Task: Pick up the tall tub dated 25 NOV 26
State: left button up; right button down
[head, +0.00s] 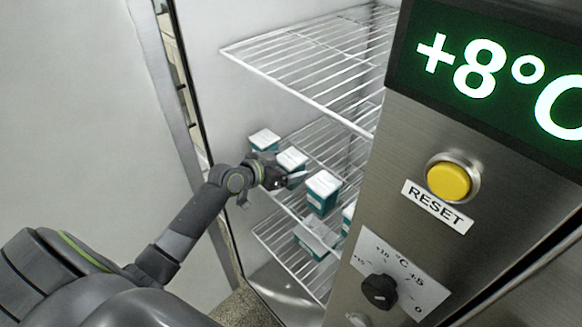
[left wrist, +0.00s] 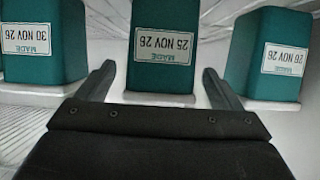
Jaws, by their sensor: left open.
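The tub dated 25 NOV 26 (left wrist: 161,45) is teal with a pale lid and shows upside down in the middle of the left wrist view. In the head view it appears to be the tub (head: 291,158) just behind my left gripper, on a wire shelf. My left gripper (head: 296,179) is open and empty. In the left wrist view its two fingers (left wrist: 160,82) point toward the tub, one to each side of its lid end. I cannot tell whether they touch it. My right gripper is not in view.
A tub dated 30 NOV 26 (left wrist: 42,40) and another teal tub (left wrist: 268,55), its date hard to read, flank it closely. A wire shelf (head: 300,60) hangs above. A steel panel with a yellow reset button (head: 449,181) stands at the right. More tubs lie lower (head: 315,240).

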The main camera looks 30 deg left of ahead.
pick_arm(q)
jog(key=shift+x, duration=1.15)
jog(key=shift+c, duration=0.2)
jog(key=shift+r, duration=0.1)
jog(key=c, duration=1.3)
